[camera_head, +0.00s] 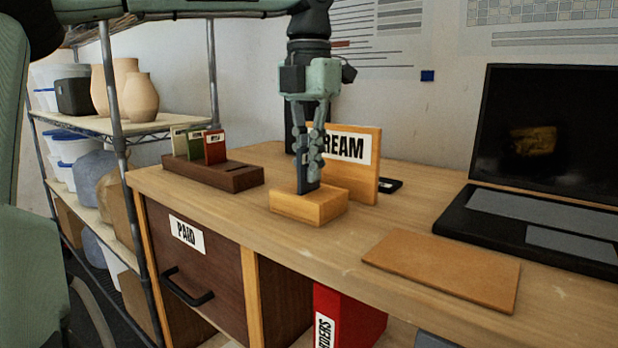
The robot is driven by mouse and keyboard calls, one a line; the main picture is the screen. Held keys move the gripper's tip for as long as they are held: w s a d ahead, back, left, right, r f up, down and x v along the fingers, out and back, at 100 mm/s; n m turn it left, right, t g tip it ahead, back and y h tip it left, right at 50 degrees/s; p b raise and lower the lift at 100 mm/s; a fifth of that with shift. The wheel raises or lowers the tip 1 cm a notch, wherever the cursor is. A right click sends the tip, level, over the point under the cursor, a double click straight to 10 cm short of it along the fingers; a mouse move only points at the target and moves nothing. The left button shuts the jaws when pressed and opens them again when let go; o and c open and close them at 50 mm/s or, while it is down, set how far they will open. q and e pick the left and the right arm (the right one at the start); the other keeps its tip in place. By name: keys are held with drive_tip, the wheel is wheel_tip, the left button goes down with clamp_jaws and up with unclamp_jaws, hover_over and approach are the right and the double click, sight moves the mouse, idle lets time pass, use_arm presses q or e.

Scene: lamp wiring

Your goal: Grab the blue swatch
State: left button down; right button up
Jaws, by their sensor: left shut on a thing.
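The blue swatch (309,181) is a dark blue slab standing upright at the light wooden block (318,207) on the desk. Its upper part is mostly hidden behind my fingers. My left gripper (307,157) points straight down over the block and is shut on the blue swatch. The swatch's lower end meets the block; I cannot tell how deep it sits in it. My right gripper is not in view.
A dark wooden rack (240,180) holds cream, green and red swatches, with an empty slot at its right. A wooden sign (364,182) reading "REAM" stands close behind the gripper. A tan board (440,268) and a laptop (560,212) lie at the right.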

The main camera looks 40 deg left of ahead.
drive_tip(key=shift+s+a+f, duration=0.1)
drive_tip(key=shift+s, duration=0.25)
